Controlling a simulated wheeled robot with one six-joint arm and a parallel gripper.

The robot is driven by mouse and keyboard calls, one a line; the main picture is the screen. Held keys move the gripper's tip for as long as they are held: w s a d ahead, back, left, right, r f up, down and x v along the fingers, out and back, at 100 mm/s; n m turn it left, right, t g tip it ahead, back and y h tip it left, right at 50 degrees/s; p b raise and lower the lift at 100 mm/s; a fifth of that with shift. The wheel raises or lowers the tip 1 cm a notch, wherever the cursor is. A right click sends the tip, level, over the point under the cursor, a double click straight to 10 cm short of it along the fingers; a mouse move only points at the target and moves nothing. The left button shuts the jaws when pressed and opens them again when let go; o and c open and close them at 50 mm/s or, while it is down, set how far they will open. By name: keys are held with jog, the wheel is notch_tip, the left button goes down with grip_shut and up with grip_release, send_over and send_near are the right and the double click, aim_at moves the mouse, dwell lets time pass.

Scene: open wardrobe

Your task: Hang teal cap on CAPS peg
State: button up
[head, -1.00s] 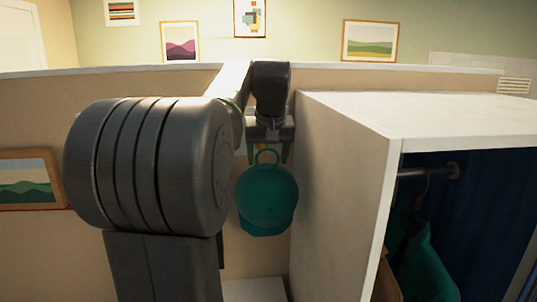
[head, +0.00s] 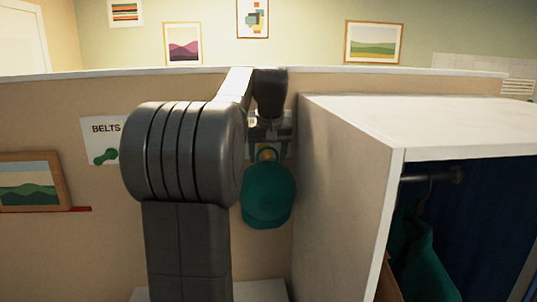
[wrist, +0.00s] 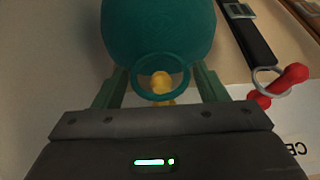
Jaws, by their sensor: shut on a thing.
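The teal cap (head: 268,195) hangs below my gripper (head: 268,135), in front of the beige panel and left of the white wardrobe side. In the wrist view the cap (wrist: 160,30) is at the top, with its loop between the two green fingers of my gripper (wrist: 160,78). My gripper is shut on the cap at this loop. A yellow peg (wrist: 161,84) shows through the loop, and some yellow shows below the loop's edge. I cannot tell whether the loop is around the peg or in front of it. A yellow spot also shows at the loop in the head view.
In the wrist view, a red peg (wrist: 285,83) holds the ring of a dark belt (wrist: 250,35), and a partly cut-off white label (wrist: 270,125) lies beside it. A BELTS sign (head: 101,140) is on the panel. The wardrobe (head: 345,170) stands close right of the cap.

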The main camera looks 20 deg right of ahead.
jog(key=shift+w+d+p, duration=0.25)
jog(key=shift+w, duration=0.65)
jog(key=shift+w+d+p, duration=0.2)
jog(key=shift+w+p, duration=0.05)
jog(key=shift+w, duration=0.65)
jog(key=shift+w+d+f, duration=0.15)
jog(key=shift+w+f, duration=0.45)
jog(key=shift+w, duration=0.05)
jog(key=o, duration=1.3)
jog(key=shift+o, duration=0.2)
jog(key=v, duration=1.3)
jog(key=shift+s+r, duration=0.15)
jog(key=shift+r, duration=0.2)
